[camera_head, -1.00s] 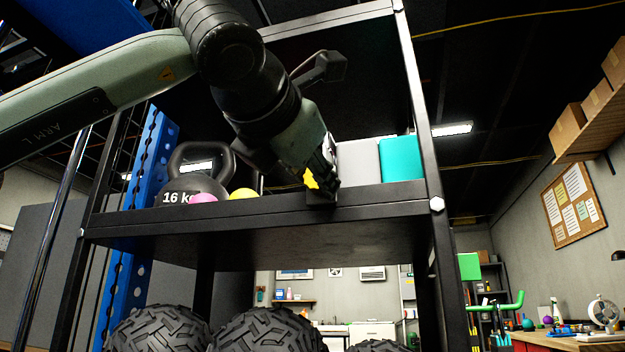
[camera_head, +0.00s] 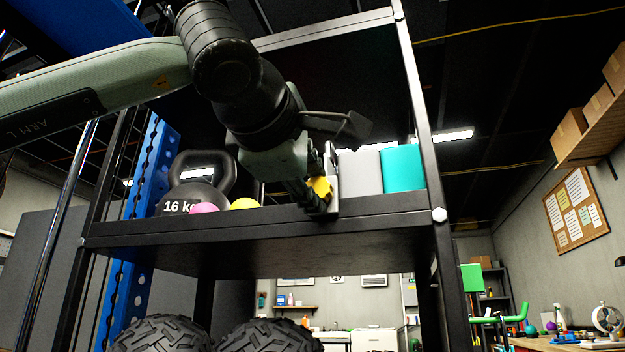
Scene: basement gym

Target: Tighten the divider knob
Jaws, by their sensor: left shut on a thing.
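The divider knob (camera_head: 320,187) is yellow and sits at the front edge of the shelf (camera_head: 270,222), beside a light grey upright divider plate (camera_head: 333,172). My left gripper (camera_head: 318,197) is at the knob, with its dark fingers shut around it. The fingers and wrist cover part of the knob and the plate. My right gripper does not show.
On the shelf, a black 16 kg kettlebell (camera_head: 200,178), a pink ball (camera_head: 204,208) and a yellow ball (camera_head: 244,203) stand left of my gripper. A grey box (camera_head: 360,172) and a teal box (camera_head: 403,168) stand to the right. Tyres (camera_head: 160,334) lie below.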

